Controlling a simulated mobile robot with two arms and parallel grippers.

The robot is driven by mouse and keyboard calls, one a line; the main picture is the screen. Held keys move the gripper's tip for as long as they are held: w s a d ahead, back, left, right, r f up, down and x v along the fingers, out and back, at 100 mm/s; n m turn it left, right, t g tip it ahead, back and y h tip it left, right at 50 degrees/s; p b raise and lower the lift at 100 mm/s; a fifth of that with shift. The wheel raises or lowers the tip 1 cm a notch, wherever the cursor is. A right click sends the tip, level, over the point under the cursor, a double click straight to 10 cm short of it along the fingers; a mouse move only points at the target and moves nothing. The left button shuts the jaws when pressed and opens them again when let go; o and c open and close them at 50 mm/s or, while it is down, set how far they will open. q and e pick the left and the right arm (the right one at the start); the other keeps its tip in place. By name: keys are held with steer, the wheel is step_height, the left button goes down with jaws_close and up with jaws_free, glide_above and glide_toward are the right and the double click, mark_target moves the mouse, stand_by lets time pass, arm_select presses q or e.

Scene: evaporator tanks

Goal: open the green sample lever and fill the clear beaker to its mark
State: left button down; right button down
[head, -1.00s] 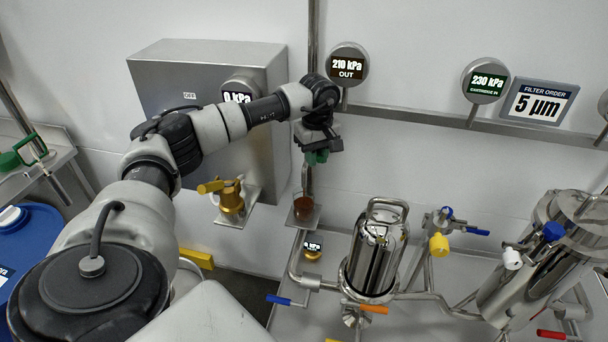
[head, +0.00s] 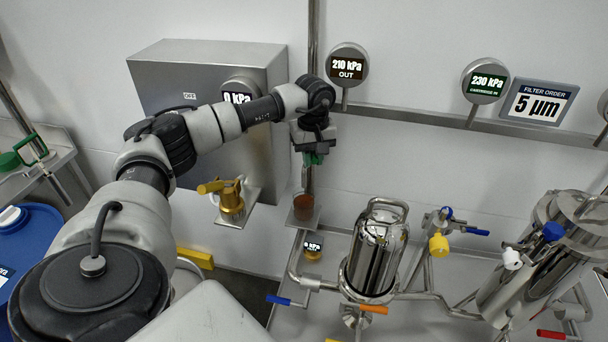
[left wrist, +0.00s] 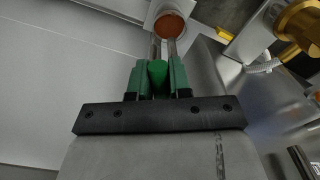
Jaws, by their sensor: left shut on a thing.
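The green sample lever (left wrist: 157,73) sits between the two green fingers of my left gripper (left wrist: 158,80) in the left wrist view. My left gripper (head: 314,158) is shut on it, on the vertical pipe above the beaker. In the head view the gripper hides most of the lever. The clear beaker (head: 304,207) stands upright on a small metal shelf below and holds reddish-brown liquid. The beaker also shows in the left wrist view (left wrist: 168,28), seen from above. Its mark is too small to make out. My right gripper is not in view.
A brass valve (head: 231,200) is on a bracket left of the beaker. A grey cabinet (head: 205,75) stands behind my arm. A steel filter housing (head: 375,250) with pipes and coloured levers stands to the right. A blue drum (head: 35,240) is at the far left.

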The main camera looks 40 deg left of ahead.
arm_select(q)
steer(key=m, duration=0.2)
steer(key=s+a+m, duration=0.1)
steer(key=a+m, duration=0.1)
steer(key=m, duration=0.1)
steer(key=shift+s+m, duration=0.3)
steer(key=c, duration=1)
jaws_free()
steer(key=shift+d, duration=0.1)
steer(key=shift+o, duration=0.2)
step_height(320, 180, up, 11)
steer(key=shift+b, duration=0.35)
steer(key=shift+f, duration=0.15)
